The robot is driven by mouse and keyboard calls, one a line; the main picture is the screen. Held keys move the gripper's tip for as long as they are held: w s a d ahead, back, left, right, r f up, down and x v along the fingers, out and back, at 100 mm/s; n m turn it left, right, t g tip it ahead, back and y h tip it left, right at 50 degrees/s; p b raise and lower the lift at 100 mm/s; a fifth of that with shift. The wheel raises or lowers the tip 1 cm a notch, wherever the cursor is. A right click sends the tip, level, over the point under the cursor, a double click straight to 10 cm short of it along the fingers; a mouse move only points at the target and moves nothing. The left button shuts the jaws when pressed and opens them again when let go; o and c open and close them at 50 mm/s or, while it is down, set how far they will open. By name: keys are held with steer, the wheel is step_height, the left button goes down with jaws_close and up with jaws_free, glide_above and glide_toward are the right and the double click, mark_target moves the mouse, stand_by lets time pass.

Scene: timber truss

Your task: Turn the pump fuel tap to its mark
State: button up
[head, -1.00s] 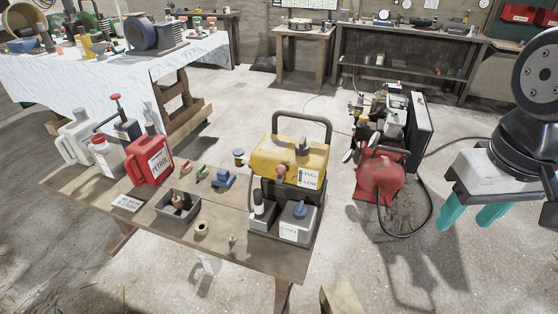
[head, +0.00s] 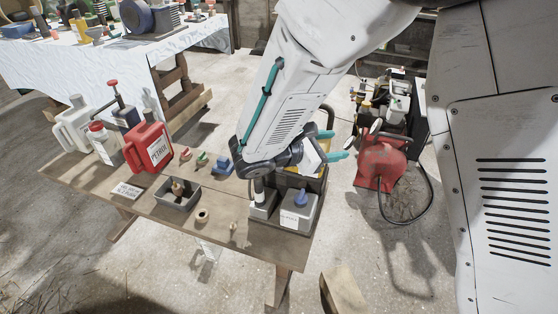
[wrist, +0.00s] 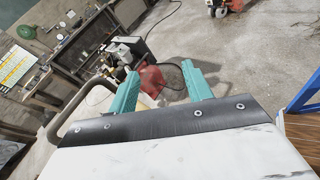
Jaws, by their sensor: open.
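I cannot tell the tap's mark. My gripper (head: 333,145) is open, with teal fingers pointing right above the pump. In the wrist view its fingers (wrist: 160,70) are apart with nothing held between them.
A red petrol can (head: 149,150), a grey parts tray (head: 177,198) and a blue block (head: 222,165) are on the bench (head: 160,215). A red tank machine (head: 382,160) stands on the floor behind right. Floor beyond the bench is mostly clear.

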steer(key=w+a+f+n+t+y, duration=0.1)
steer(key=a+f+n+t+y, duration=0.1)
steer(key=a+f+n+t, duration=0.45)
steer(key=w+a+f+n+t+y, duration=0.15)
steer(key=a+f+n, duration=0.35)
steer(key=a, duration=0.5)
steer(key=shift+m+y, duration=0.45)
steer(key=shift+m, duration=0.2)
steer(key=x, duration=0.7)
steer(key=shift+s+d+f, duration=0.2)
steer(key=shift+s+d, duration=0.05)
steer(key=shift+d, duration=0.05)
steer(key=c, duration=1)
